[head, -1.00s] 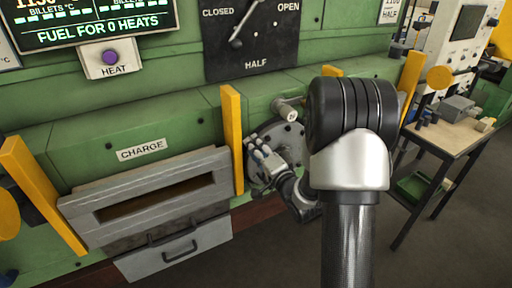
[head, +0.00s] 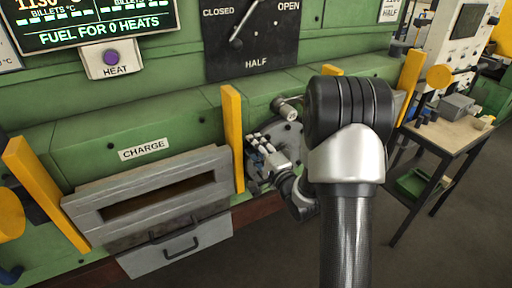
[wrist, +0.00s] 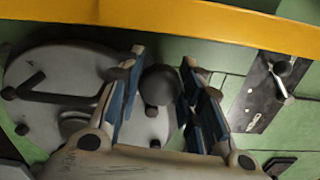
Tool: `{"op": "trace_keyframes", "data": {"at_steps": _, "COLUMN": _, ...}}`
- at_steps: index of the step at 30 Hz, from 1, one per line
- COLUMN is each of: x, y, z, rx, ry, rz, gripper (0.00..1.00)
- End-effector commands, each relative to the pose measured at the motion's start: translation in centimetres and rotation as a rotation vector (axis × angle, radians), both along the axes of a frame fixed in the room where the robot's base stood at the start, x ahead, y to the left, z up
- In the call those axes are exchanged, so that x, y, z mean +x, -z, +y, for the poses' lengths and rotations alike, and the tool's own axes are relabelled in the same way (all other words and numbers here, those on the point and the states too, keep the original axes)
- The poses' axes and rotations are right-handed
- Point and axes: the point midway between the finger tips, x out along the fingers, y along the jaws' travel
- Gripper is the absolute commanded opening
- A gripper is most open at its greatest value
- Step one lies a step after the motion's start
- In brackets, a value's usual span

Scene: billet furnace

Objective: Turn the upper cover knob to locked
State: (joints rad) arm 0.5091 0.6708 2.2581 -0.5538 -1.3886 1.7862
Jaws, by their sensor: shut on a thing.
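A round grey bolted cover (head: 290,135) sits on the green furnace wall, right of a yellow post. It fills the left of the wrist view (wrist: 70,75). My gripper (head: 257,145) is at the cover's left side in the head view. In the wrist view its two blue-padded fingers (wrist: 163,78) are on either side of a dark round knob (wrist: 159,86), shut on it. I cannot read the knob's setting. My fingers and forearm hide part of the cover. A short grey cylinder (head: 287,108) sticks out at the cover's top.
Yellow posts (head: 232,140) stand close beside my gripper. The charge slot (head: 155,195) and drawer (head: 177,245) are to the left. A lever panel (head: 250,40) is above. A work table (head: 455,138) stands at the right, with clear floor in front.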

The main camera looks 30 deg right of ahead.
Motion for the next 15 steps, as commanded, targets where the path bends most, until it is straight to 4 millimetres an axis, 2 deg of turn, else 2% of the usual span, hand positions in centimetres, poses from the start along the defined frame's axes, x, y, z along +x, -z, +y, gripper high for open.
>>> {"op": "trace_keyframes", "data": {"at_steps": 6, "x": 0.07, "y": -0.27, "z": -0.12, "rx": -0.003, "ry": 0.002, "rz": -0.007, "gripper": 0.09}}
{"op": "trace_keyframes", "data": {"at_steps": 7, "x": 0.07, "y": -0.27, "z": -0.12, "rx": -0.003, "ry": 0.002, "rz": -0.007, "gripper": 0.34}}
{"op": "trace_keyframes", "data": {"at_steps": 10, "x": 0.06, "y": -0.24, "z": -0.11, "rx": -0.003, "ry": 0.002, "rz": -0.006, "gripper": 0.41}}
{"op": "trace_keyframes", "data": {"at_steps": 15, "x": 0.04, "y": -0.14, "z": -0.07, "rx": -0.003, "ry": 0.001, "rz": -0.004, "gripper": 0.42}}
